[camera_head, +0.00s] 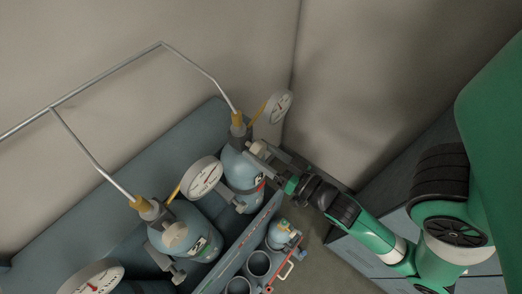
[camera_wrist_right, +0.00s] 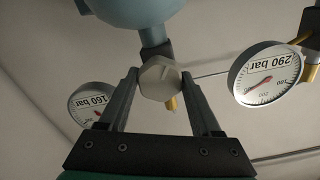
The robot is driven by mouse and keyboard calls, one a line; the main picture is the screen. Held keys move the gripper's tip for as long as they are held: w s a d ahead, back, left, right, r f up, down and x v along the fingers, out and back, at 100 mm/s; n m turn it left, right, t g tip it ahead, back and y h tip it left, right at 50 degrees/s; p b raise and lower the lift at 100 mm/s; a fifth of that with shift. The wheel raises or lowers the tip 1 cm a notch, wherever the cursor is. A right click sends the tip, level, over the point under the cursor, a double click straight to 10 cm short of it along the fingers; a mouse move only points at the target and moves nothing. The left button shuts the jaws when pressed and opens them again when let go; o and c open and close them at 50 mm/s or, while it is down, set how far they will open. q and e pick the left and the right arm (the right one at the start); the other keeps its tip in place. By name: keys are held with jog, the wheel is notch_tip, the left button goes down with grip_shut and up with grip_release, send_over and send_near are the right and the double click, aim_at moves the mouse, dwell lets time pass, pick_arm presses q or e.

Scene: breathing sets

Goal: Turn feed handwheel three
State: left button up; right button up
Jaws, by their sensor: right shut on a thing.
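A pale faceted handwheel (camera_wrist_right: 159,82) sits on the valve of the farthest-right blue cylinder (camera_head: 241,170); I cannot read its number clearly. My right gripper (camera_head: 264,155) reaches it from the right, and in the wrist view my right gripper (camera_wrist_right: 160,76) has one finger on each side of the handwheel, shut on it. A nearer blue cylinder (camera_head: 183,228) has its own pale handwheel (camera_head: 174,236). My left gripper is not in view.
Round gauges stand beside the valves: one at the far right (camera_head: 278,106), one in the middle (camera_head: 202,177), one at lower left (camera_head: 92,279). A thin metal pipe (camera_head: 110,72) runs above. An open container with cups (camera_head: 258,264) stands in front.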

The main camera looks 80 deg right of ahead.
jog(key=m, duration=1.1)
jog(key=shift+f, duration=0.1)
jog(key=m, duration=0.3)
jog(key=shift+m, duration=0.4)
jog(key=m, duration=0.3)
jog(key=shift+m, duration=0.3)
jog(key=m, duration=0.3)
jog(key=shift+m, duration=0.3)
jog(key=m, duration=0.6)
